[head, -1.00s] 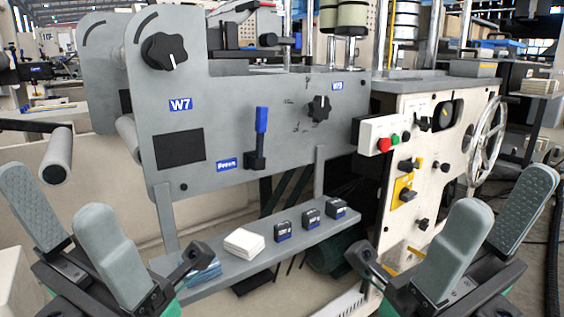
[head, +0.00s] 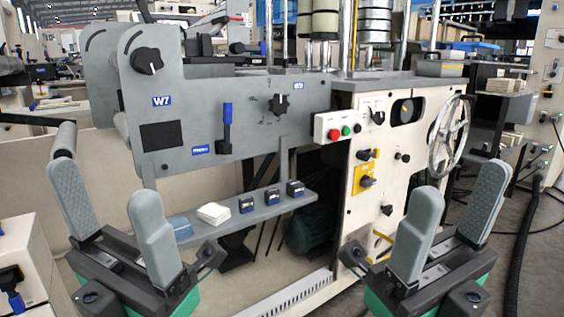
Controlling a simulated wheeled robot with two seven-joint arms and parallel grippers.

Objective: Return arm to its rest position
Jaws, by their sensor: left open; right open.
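My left gripper (head: 113,218) is at the lower left of the head view, its two grey padded fingers pointing up and spread apart with nothing between them. My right gripper (head: 450,228) is at the lower right, also with spread fingers and empty. Both stand in front of the grey machine panel (head: 200,85) marked W7 and the white control cabinet (head: 345,190), and neither visibly holds anything. The blue lever (head: 227,116) on the panel points up. Most of both arms is out of view.
A grey shelf (head: 265,206) below the panel carries a white stack (head: 213,213), a blue stack (head: 180,228) and three small dark boxes (head: 246,204). A handwheel (head: 449,132) is on the cabinet's right side. A black hose (head: 519,250) runs down at the right.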

